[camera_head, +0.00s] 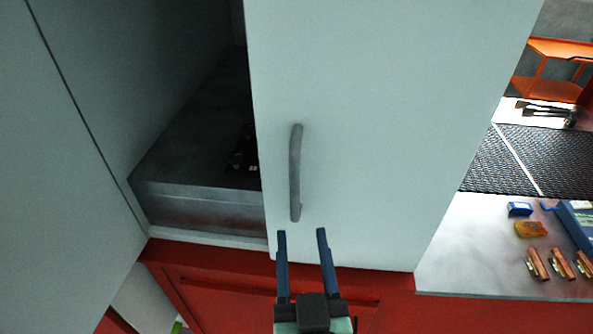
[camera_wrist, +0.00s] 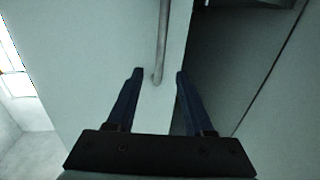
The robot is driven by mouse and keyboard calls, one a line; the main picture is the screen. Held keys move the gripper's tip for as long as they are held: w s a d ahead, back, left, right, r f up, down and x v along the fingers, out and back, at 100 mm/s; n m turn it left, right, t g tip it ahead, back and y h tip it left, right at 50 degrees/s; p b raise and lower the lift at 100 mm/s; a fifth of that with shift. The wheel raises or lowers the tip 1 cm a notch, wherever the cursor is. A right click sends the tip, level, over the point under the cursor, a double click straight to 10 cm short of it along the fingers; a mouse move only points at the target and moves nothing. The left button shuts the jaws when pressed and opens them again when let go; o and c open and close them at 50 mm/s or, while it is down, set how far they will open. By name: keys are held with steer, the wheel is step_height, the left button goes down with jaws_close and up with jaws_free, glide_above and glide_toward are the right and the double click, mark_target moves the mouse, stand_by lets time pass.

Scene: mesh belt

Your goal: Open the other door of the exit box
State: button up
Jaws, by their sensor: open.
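The exit box's white door (camera_head: 370,110) with a grey vertical bar handle (camera_head: 295,175) fills the middle of the head view. To its left the box stands open, showing a dark inside with a grey floor (camera_head: 200,205). Another pale panel (camera_head: 50,180) is at far left. My gripper (camera_head: 302,233) is open and empty, just below the handle's lower end in the head view. In the wrist view the handle (camera_wrist: 162,45) reaches down between the two blue fingertips (camera_wrist: 158,72). I cannot tell whether they touch it.
A small dark object (camera_head: 243,155) lies inside the box. To the right are a black mesh belt (camera_head: 500,160) and a counter (camera_head: 460,250) with batteries (camera_head: 537,264) and small boxes. A red cabinet (camera_head: 230,295) is below.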

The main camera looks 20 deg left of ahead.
mark_target(295, 186)
steer(key=p+x, duration=0.5)
steer(key=x, duration=0.7)
steer(key=shift+w+a+p, duration=0.15)
steer(key=shift+p, duration=0.15)
jaws_close()
stand_by(0.9)
